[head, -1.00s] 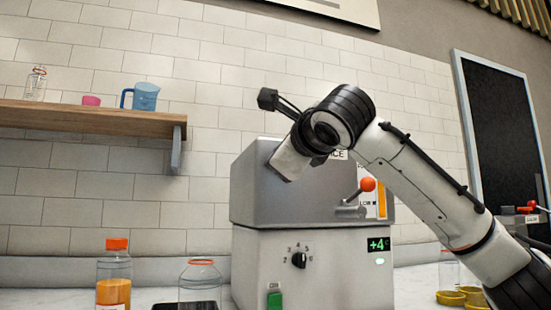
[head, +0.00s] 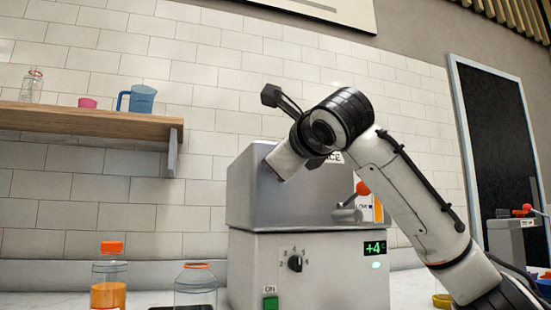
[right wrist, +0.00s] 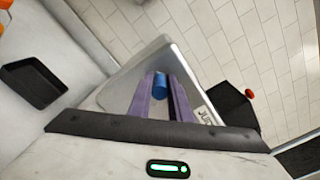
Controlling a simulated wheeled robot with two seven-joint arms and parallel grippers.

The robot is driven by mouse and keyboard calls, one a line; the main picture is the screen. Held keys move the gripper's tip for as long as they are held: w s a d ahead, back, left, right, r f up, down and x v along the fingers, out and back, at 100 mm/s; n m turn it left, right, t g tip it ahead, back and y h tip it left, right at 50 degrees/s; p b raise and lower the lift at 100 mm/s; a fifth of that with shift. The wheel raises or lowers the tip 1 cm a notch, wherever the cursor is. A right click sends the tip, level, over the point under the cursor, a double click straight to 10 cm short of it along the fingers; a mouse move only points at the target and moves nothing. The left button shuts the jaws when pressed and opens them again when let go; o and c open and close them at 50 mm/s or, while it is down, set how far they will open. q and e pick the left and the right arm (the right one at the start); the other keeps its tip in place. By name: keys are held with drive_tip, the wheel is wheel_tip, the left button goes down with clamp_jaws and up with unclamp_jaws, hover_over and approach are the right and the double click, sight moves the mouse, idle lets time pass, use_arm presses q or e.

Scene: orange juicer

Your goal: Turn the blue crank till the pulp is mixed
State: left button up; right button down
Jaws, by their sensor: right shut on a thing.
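The blue crank handle (right wrist: 160,86) shows in the right wrist view between the two purple fingers of my right gripper (right wrist: 161,92). The gripper is shut on it. In the head view my right arm reaches over the grey and white juicer (head: 300,205) from the right, with its hand at the machine's upper left. The fingers and the crank are hidden there. The juicer has a black dial (head: 295,263), a green switch (head: 271,303) and an orange-knobbed lever (head: 362,188), partly behind my arm. The pulp is not visible. My left gripper is not in view.
A bottle of orange juice (head: 109,294) and an empty jar (head: 195,287) stand left of the juicer. A wooden shelf (head: 90,118) holds a blue jug (head: 138,99) and a pink cup (head: 88,103). Another device (head: 512,240) stands at the far right.

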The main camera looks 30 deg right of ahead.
drive_tip(key=c, duration=1.6)
unclamp_jaws()
drive_tip(key=shift+s+d+r, duration=0.1)
drive_tip(key=shift+s+d, duration=0.05)
drive_tip(key=shift+d, duration=0.3)
drive_tip(key=shift+c, duration=0.2)
drive_tip(key=shift+a, duration=0.1)
drive_tip(key=shift+a, duration=0.1)
drive_tip(key=v, duration=1)
